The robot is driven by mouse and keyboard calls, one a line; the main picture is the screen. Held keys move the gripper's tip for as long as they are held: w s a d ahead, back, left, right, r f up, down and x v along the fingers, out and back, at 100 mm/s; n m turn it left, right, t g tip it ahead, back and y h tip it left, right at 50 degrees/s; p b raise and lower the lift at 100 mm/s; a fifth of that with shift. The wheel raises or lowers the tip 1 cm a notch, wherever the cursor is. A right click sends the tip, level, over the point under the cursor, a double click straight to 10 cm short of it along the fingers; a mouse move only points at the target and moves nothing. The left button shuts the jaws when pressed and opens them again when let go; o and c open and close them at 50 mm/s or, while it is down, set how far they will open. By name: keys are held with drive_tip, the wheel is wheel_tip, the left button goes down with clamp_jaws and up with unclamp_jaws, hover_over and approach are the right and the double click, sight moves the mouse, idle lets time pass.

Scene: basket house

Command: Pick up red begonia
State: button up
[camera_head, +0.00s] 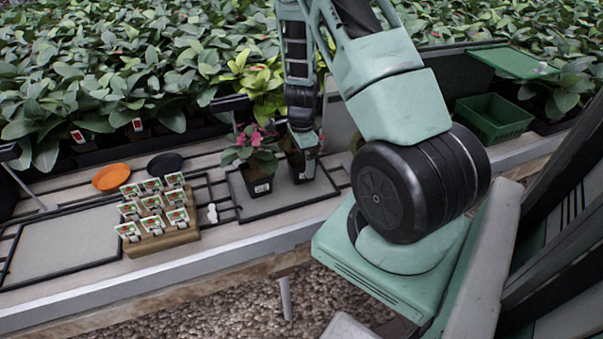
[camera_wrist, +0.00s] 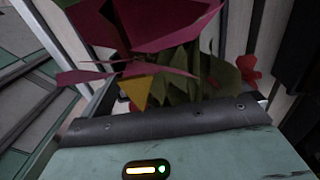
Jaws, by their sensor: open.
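In the head view, a potted plant with pink flowers (camera_head: 255,138) stands in a black pot on a grey tray (camera_head: 287,197). Just right of it, a second potted plant (camera_head: 298,164) is partly hidden behind my gripper (camera_head: 304,143). My gripper points down at the top of this second plant. In the wrist view, large dark magenta petals (camera_wrist: 165,32) with a yellow centre are very close to my gripper. Small red flowers (camera_wrist: 247,68) and green leaves show behind them. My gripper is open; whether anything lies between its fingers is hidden.
A wooden block with several labelled cards (camera_head: 155,238) stands left of the tray. An orange dish (camera_head: 111,177) and a black dish (camera_head: 165,164) lie behind it. A green basket (camera_head: 492,118) is at right. Dense leafy plants fill the back.

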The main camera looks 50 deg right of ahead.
wheel_tip(320, 180, down, 2)
drive_tip(key=shift+f+b, duration=0.15)
drive_tip(key=shift+b, duration=0.35)
drive_tip(key=shift+c, duration=0.3)
drive_tip(key=c, duration=1.1)
